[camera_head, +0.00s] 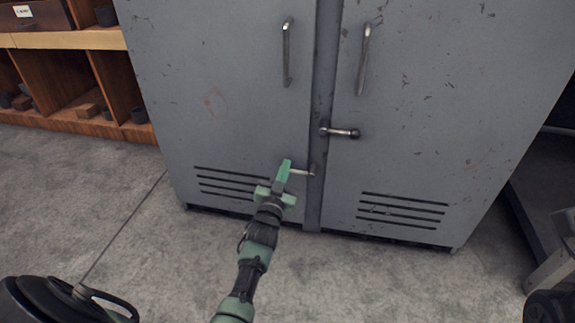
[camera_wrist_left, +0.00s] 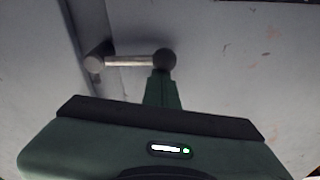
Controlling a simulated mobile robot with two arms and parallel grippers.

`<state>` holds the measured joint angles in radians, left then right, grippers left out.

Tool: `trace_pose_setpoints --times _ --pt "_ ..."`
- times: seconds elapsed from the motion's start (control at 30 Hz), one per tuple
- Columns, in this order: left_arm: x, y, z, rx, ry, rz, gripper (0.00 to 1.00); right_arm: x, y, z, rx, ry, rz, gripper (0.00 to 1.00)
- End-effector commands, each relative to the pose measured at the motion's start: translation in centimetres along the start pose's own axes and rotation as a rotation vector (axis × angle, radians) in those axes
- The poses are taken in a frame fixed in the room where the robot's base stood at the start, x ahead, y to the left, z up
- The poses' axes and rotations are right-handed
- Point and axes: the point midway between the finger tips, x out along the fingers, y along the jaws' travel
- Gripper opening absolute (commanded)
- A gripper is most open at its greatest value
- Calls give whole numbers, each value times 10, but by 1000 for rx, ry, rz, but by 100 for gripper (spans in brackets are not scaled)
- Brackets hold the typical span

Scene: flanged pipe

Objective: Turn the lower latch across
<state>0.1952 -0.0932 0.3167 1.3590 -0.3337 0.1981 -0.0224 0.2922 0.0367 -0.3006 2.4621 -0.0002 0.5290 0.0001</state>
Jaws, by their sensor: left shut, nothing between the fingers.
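The lower latch (camera_head: 301,172) is a short metal bar on the grey cabinet's (camera_head: 228,115) centre post, lying roughly level, with its pivot at the right and its free end at the left. In the left wrist view the latch (camera_wrist_left: 130,61) runs from a round pivot at left to a dark knob at right. My left gripper (camera_head: 285,168) is shut and empty, at the latch's free end. In the wrist view its fingertips (camera_wrist_left: 162,76) sit just below the knob in the picture; I cannot tell whether they touch. My right gripper is not in view.
The upper latch (camera_head: 341,132) points right from the post across the right door. Two vertical door handles (camera_head: 287,52) (camera_head: 364,58) are higher up. Wooden shelves (camera_head: 75,75) stand at the left.

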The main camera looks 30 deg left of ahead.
Motion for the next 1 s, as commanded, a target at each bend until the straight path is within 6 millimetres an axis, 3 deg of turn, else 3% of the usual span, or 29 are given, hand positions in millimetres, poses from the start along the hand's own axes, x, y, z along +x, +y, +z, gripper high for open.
trace_pose_setpoints --times 1.0 --pt "-7 0 12 -60 -13 -5 0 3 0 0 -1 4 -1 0"
